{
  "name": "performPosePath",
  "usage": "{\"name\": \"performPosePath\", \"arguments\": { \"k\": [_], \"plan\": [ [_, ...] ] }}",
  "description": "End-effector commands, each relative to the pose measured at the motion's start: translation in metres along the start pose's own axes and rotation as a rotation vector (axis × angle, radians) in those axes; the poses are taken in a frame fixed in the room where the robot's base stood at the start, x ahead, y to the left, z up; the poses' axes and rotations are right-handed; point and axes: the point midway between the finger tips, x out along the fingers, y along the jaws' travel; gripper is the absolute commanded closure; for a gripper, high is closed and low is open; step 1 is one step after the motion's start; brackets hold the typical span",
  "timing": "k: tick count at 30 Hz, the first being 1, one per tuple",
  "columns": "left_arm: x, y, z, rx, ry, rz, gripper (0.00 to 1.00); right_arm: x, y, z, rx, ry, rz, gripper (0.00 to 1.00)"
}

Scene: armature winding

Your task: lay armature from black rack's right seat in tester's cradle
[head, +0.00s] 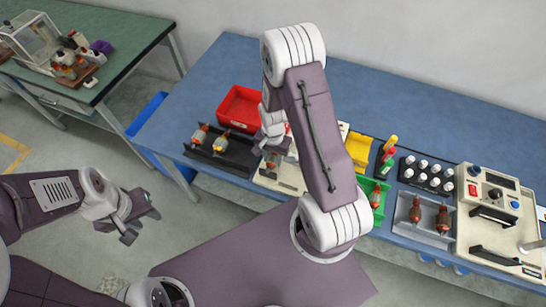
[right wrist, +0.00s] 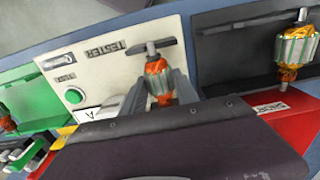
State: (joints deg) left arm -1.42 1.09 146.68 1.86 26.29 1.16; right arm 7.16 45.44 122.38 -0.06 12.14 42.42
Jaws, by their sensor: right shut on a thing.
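The tester (head: 284,181) is a cream box, partly hidden by my right arm; it also shows in the right wrist view (right wrist: 98,72) with its label and a green button. My right gripper (head: 272,148) is over it, shut on an orange-and-silver armature (right wrist: 158,80) between its grey fingers (right wrist: 160,95). I cannot tell whether this armature touches the cradle, which I cannot make out clearly. The black rack (head: 240,156) is left of the tester, with two armatures (head: 199,134) (head: 222,143) in it and its right end bare. My left gripper (head: 140,222) is open and empty, off the table.
A red bin (head: 239,106) stands behind the rack. Right of the tester are a yellow bin (head: 358,149), a green tray (head: 375,205), a black holder of white-capped bottles (head: 426,177), a grey tray with armatures (head: 424,235) and a cream machine (head: 493,230). The blue table's back is clear.

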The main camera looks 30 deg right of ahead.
Motion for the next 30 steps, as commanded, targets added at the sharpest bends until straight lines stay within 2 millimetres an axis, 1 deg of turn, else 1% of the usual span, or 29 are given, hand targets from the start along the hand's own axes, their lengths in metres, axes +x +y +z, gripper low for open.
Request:
{"name": "performPosePath", "arguments": {
  "k": [8, 9, 11, 12, 20, 22, 26, 30],
  "plan": [
    [0.000, 0.000, 0.000, 0.000, 0.000, 0.000, 0.64, 0.001, 0.000, 0.000, 0.000, 0.000, 0.000, 1.00],
    [0.000, 0.000, 0.000, 0.000, 0.000, 0.000, 0.64, 0.001, 0.000, 0.000, 0.000, 0.000, 0.000, 0.59],
    [0.000, 0.000, 0.000, 0.000, 0.000, 0.000, 0.64, 0.001, 0.000, 0.000, 0.000, 0.000, 0.000, 0.42],
    [0.000, 0.000, 0.000, 0.000, 0.000, 0.000, 0.64, 0.001, 0.000, 0.000, 0.000, 0.000, 0.000, 0.39],
    [0.001, 0.000, 0.000, 0.000, 0.000, 0.000, 0.64, 0.001, 0.000, 0.000, 0.000, 0.000, 0.000, 0.39],
    [0.001, 0.000, 0.000, 0.000, 0.000, 0.000, 0.64, -0.003, 0.000, 0.000, 0.000, 0.001, -0.001, 0.39],
    [0.002, 0.000, 0.000, 0.000, 0.000, 0.000, 0.64, -0.023, -0.001, -0.001, 0.000, 0.003, -0.003, 0.39],
    [0.003, 0.000, 0.000, 0.000, 0.000, 0.000, 0.64, -0.054, -0.001, -0.001, 0.000, 0.005, -0.004, 0.39]
  ]
}}
